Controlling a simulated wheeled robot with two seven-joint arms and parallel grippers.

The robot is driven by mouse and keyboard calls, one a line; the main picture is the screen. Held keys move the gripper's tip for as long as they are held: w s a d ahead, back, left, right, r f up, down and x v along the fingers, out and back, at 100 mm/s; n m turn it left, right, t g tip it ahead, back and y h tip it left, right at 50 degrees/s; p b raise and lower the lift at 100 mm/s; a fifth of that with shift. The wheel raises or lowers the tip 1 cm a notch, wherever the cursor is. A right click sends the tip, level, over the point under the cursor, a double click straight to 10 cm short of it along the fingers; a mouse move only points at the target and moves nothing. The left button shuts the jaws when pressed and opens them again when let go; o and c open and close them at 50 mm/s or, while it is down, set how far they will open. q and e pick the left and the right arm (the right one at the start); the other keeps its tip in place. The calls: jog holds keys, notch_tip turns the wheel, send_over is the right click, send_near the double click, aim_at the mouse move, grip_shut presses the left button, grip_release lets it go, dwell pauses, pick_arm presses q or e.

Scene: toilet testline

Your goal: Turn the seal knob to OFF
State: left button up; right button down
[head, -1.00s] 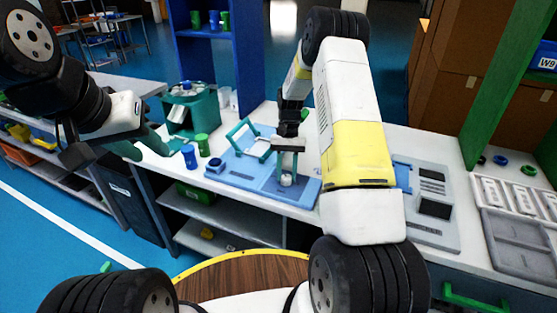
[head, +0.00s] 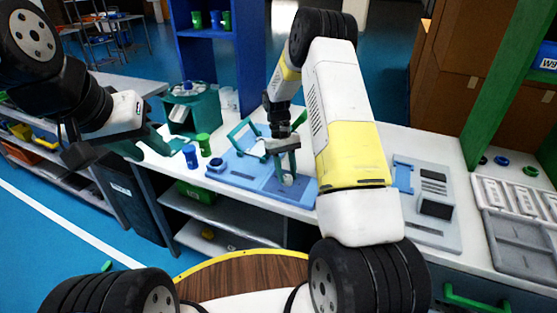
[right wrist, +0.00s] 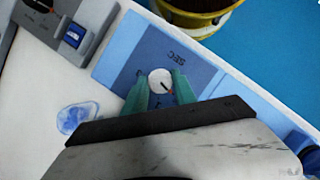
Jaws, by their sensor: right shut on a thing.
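The seal knob (right wrist: 158,78) is a round white dial with a short dark pointer line. In the right wrist view it sits on a blue panel (right wrist: 190,45) marked "SEC"; other marks beside it are partly covered and unreadable. In the head view the knob (head: 288,181) is a small pale spot on the blue base. My right gripper (right wrist: 161,86) is shut on the knob, one teal finger on each side. The pointer slants toward the lower right in the right wrist view. My left gripper (head: 141,147) is open and empty, away from the panel at the left.
A teal frame (head: 243,132) stands on the blue base behind the knob. Blue (head: 190,157) and green (head: 204,145) cups stand to the left, near a teal machine (head: 193,108). A grey device (head: 434,193) lies to the right.

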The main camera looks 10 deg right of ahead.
jog(key=c, duration=1)
grip_release()
jog(key=shift+r, duration=0.1)
jog(key=v, duration=0.7)
jog(key=shift+w+r, duration=0.2)
jog(key=shift+r, duration=0.1)
